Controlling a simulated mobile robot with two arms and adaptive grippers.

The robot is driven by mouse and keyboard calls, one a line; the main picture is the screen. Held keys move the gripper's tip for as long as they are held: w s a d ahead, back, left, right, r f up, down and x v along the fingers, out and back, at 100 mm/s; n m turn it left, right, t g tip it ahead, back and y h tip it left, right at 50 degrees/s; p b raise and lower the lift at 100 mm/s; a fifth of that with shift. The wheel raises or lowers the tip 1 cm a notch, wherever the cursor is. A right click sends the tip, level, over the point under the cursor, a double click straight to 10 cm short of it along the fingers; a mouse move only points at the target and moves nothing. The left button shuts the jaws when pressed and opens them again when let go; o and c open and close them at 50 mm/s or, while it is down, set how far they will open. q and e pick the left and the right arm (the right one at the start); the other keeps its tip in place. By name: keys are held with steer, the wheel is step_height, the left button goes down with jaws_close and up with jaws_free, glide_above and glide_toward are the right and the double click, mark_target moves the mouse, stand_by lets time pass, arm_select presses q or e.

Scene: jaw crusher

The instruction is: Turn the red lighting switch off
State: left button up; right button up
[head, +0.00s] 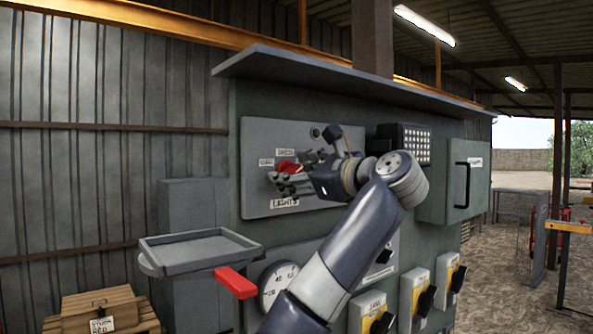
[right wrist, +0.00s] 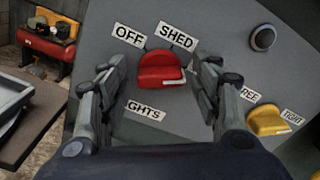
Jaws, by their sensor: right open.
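The red lighting switch (right wrist: 161,70) is a rotary knob on a grey panel (head: 255,190). In the right wrist view it sits between my right gripper's fingers, below the labels OFF (right wrist: 129,36) and SHED (right wrist: 176,36). A white mark lies on its lower right edge. In the head view the switch (head: 287,167) is partly hidden behind the fingers. My right gripper (head: 288,182) is open, one finger on each side of the switch; I cannot tell if they touch it. My left gripper is not in view.
A yellow switch (right wrist: 268,120) and a round dark button (right wrist: 262,38) are right of the red switch. Below the panel are a gauge (head: 278,284) and several yellow switch boxes (head: 412,298). A grey tray (head: 200,251) juts out at left. A grey box (head: 455,180) is at right.

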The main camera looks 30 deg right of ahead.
steer(key=c, duration=1.1)
steer(key=shift+o, duration=0.2)
steer(key=shift+w+f+n+b, duration=0.15)
steer(key=shift+n+b, duration=3.2)
steer(key=shift+n, duration=2.65)
steer(key=shift+s+f+n+b, duration=0.1)
steer(key=shift+n+b, duration=3.2)
steer(key=shift+n, duration=2.7)
steer(key=o, duration=1.1)
steer(key=shift+c, duration=0.2)
